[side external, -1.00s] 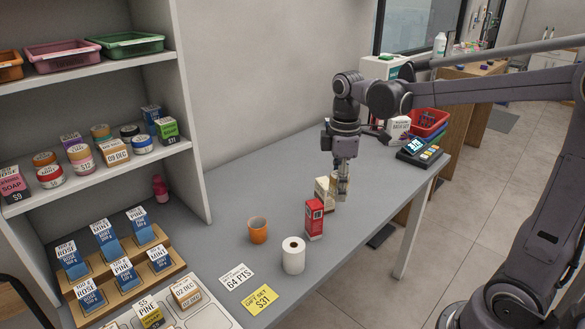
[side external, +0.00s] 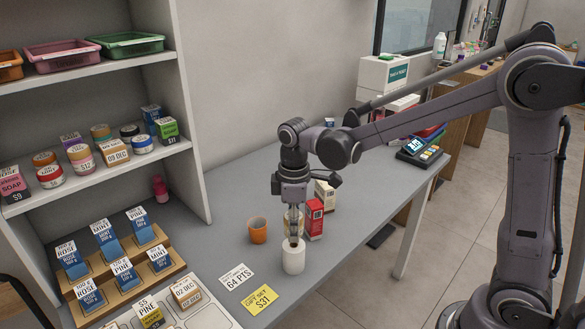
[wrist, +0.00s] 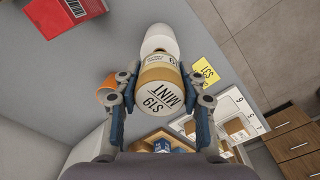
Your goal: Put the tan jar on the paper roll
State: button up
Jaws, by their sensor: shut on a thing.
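The tan jar (wrist: 158,75) has a pale lid marked S19 MINT and is held between the two fingers of my gripper (wrist: 161,84). In the side view my gripper (side external: 293,232) is right above the white paper roll (side external: 293,259), and its fingers cover most of the jar. The roll stands upright on the grey counter, its top partly hidden by the fingers. In the wrist view the roll (wrist: 159,38) shows just beyond the jar. I cannot tell whether the jar touches the roll.
An orange cup (side external: 258,230) stands left of the roll. A red box (side external: 314,219) and a cream box (side external: 325,196) stand close behind it to the right. A white card (side external: 237,276) and a yellow card (side external: 259,299) lie in front. The counter's back stretch is mostly clear.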

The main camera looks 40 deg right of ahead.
jog(key=shift+f, duration=1.6)
jog(key=shift+f, duration=0.1)
jog(key=o, duration=1.2)
